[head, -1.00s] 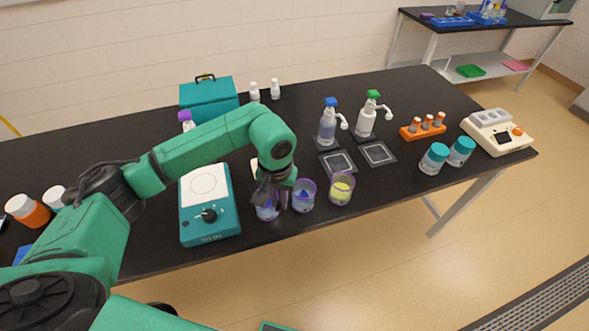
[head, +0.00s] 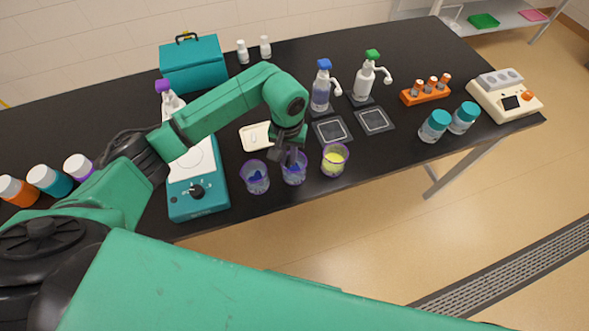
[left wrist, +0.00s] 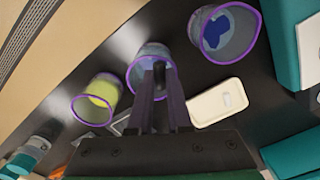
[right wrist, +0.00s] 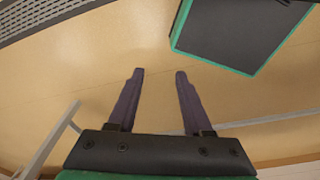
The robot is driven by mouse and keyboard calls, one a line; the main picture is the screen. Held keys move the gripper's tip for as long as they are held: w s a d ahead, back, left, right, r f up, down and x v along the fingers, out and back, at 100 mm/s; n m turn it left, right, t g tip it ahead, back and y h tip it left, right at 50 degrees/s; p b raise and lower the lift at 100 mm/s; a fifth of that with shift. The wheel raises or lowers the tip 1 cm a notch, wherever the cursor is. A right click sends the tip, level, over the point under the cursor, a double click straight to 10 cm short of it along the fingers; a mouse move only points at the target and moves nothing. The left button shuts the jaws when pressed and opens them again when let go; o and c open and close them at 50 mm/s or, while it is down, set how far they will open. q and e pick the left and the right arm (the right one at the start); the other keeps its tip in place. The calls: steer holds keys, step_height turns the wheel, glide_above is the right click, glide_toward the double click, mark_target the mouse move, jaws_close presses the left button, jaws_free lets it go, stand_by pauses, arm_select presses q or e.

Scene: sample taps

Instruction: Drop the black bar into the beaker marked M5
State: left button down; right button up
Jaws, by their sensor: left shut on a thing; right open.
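Three purple-rimmed beakers stand in a row near the table's front edge: a left beaker (head: 255,179) with blue in it, a middle beaker (head: 294,170) also with blue, and a right beaker (head: 334,161) with yellow contents. I cannot read any marking, so I cannot tell which is M5. My left gripper (head: 288,155) is shut on the black bar (left wrist: 159,72) and points down at the middle beaker; in the left wrist view the bar overlaps that beaker's mouth (left wrist: 146,56). Its exact height is unclear. My right gripper (right wrist: 159,72) is open and empty, away from the beakers.
A white tray (head: 247,143) with a small white piece lies behind the beakers. A teal stirrer (head: 199,207) stands to their left. Capped jars (head: 434,127) stand farther right.

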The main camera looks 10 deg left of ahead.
arm_select(q)
steer(key=c, duration=0.8)
jaws_free()
steer(key=shift+s+r, duration=0.1)
steer(key=shift+s, duration=0.05)
steer(key=shift+c, duration=0.2)
steer(key=shift+o, duration=0.4)
steer(key=shift+s, duration=0.15)
steer(key=shift+w+r, duration=0.25)
step_height(320, 180, up, 8)
steer(key=b, duration=0.3)
steer(key=shift+s+f, duration=0.1)
steer(key=shift+f, duration=0.15)
step_height(320, 180, up, 7)
steer(key=b, duration=0.1)
steer(key=shift+f, duration=0.15)
arm_select(e)
steer(key=f, duration=0.1)
steer(key=s+f, duration=0.1)
steer(key=f, duration=0.2)
steer(key=shift+s+d, duration=0.3)
steer(key=shift+s, duration=0.1)
steer(key=shift+a+f, duration=0.1)
